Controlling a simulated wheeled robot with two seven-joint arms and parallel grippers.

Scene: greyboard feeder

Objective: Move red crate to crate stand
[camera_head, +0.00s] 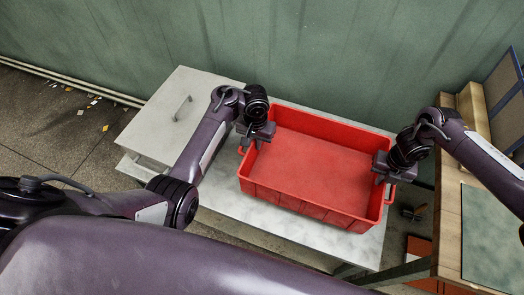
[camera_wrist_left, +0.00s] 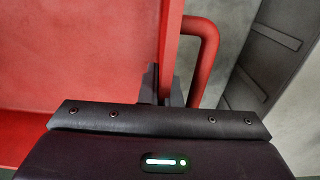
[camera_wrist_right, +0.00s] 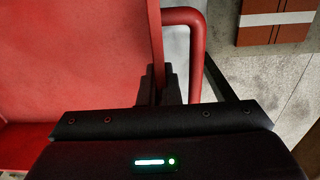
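The red crate (camera_head: 318,158) is open-topped and looks empty. It is level over a pale grey bench top (camera_head: 222,198); I cannot tell whether it touches the top. My left gripper (camera_head: 246,144) is at the crate's left end, its fingers closed on the end wall beside the red loop handle, as the left wrist view (camera_wrist_left: 164,88) shows. My right gripper (camera_head: 379,174) is at the right end, its fingers likewise closed on the wall beside the other handle, seen in the right wrist view (camera_wrist_right: 157,88). The finger pads are partly hidden. I cannot tell which surface is the crate stand.
A pale drawer unit (camera_head: 178,118) with a handle stands at the bench's left. A wooden table (camera_head: 449,215) with a green mat (camera_head: 492,240) is close on the right. An orange-red box (camera_head: 418,250) is low between bench and table. A green wall (camera_head: 300,55) is behind.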

